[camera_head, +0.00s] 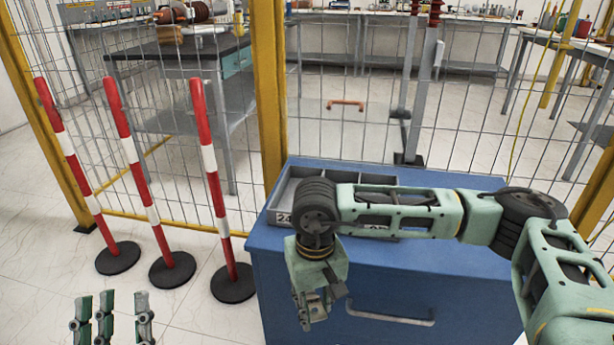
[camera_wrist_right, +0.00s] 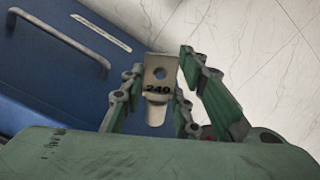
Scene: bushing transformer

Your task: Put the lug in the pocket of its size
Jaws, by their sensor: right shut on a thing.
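A flat metal lug (camera_wrist_right: 160,68) with a round hole and the number 240 shows in the right wrist view. My right gripper (camera_wrist_right: 160,98) is shut on its narrower end, and the holed end sticks out past the fingers. In the head view, my right gripper (camera_head: 314,308) hangs in front of the blue cabinet, below its top edge; the lug is hard to make out there. A grey tray with pockets (camera_head: 279,200) sits on the cabinet; a label starting "24" shows at its left front, and my right arm hides much of it. My left gripper (camera_head: 122,315) is open and empty at bottom left.
The blue cabinet (camera_head: 285,265) has a drawer handle (camera_head: 392,318) on its front. Red-and-white posts (camera_head: 212,180) on black bases stand to its left. A mesh fence with yellow posts (camera_head: 267,90) runs behind. The floor at front left is clear.

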